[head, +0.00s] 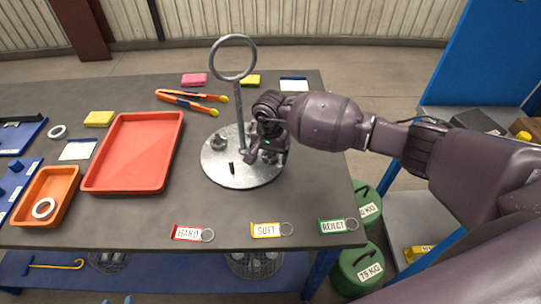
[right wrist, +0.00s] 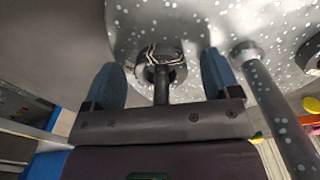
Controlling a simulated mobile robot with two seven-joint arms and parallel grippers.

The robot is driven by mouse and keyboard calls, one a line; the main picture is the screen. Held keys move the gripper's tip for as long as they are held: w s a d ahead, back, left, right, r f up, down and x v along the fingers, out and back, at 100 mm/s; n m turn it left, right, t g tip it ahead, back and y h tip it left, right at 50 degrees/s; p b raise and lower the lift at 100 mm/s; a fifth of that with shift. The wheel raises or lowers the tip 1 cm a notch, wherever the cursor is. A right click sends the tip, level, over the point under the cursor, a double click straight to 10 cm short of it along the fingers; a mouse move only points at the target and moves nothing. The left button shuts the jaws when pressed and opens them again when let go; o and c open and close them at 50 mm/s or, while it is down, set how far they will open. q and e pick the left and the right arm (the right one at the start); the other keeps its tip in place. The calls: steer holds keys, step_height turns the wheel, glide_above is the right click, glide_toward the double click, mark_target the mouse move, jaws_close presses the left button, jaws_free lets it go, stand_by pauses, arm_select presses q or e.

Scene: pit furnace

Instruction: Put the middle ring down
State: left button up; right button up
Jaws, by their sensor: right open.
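A round speckled metal plate (head: 222,173) stands on the grey table, with an upright post (head: 240,115) topped by a large ring (head: 233,58). Several small metal pieces sit around the post, including one at the left (head: 218,142). My right gripper (head: 266,150) is low over the plate, right of the post. In the right wrist view its blue fingers (right wrist: 165,75) are open, either side of a dark stem with a round metal piece (right wrist: 160,55); whether they touch it cannot be told. Which piece is the middle ring is unclear. Two blue tips at the head view's bottom edge may be my left gripper (head: 118,300).
A red tray (head: 135,181) and an orange tray (head: 62,176) holding a pale ring (head: 43,208) stand left. Another pale ring (head: 57,131) lies behind. Orange tongs (head: 190,99) lie at the back; HARD (head: 187,233), SOFT (head: 266,230) and REJECT (head: 332,226) tags line the front.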

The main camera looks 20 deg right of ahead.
steer(key=c, duration=1.2)
steer(key=shift+o, duration=0.2)
steer(key=shift+r, duration=0.15)
steer(key=shift+r, duration=0.25)
step_height(320, 180, up, 6)
steer(key=s+a, duration=0.2)
steer(key=s, duration=0.6)
steer(key=s+a+b, duration=0.1)
steer(key=s+a, duration=0.2)
steer(key=s, duration=0.6)
steer(key=shift+s, duration=0.15)
